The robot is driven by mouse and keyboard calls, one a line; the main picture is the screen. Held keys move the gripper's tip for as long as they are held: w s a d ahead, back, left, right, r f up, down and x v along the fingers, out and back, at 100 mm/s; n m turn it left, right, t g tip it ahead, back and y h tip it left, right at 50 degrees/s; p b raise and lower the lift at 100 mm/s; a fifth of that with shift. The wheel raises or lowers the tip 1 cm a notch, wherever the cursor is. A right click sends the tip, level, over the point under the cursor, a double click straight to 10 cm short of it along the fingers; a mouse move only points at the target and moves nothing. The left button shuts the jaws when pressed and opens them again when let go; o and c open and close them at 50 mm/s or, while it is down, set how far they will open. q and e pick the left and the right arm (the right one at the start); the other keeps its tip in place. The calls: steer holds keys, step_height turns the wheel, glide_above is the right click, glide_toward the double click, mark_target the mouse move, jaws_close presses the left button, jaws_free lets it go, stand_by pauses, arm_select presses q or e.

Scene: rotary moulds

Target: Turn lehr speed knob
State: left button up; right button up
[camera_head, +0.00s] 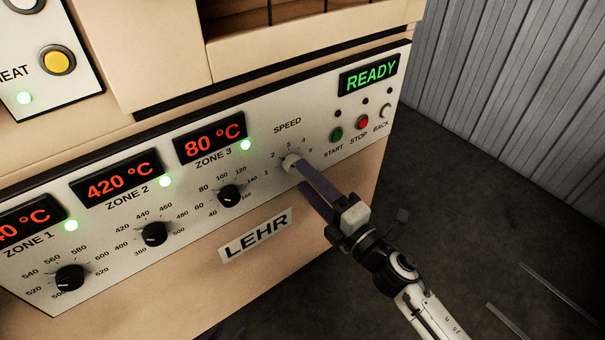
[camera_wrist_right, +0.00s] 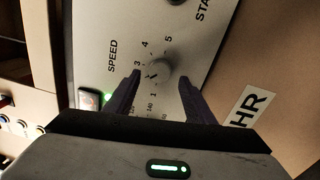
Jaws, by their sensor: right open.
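The speed knob (camera_head: 289,159) is a small pale round knob under the SPEED label on the lehr panel, with a scale around it. In the right wrist view the knob (camera_wrist_right: 160,71) shows between and slightly beyond the two dark fingertips. My right gripper (camera_head: 300,167) reaches in from the lower right, its tips at the knob. In the wrist view this gripper (camera_wrist_right: 158,82) is open, a finger on each side with a visible gap; I cannot tell contact. A dark purple sliver at the bottom edge of the head view is probably my left gripper (camera_head: 237,334), mostly cut off.
Black zone knobs (camera_head: 229,195) sit left on the panel under red displays (camera_head: 211,143). The LEHR plate (camera_head: 256,236) is below. Floor is open at right.

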steer(key=v, duration=0.7)
steer(key=shift+s+d, duration=0.2)
steer(key=shift+s, duration=0.05)
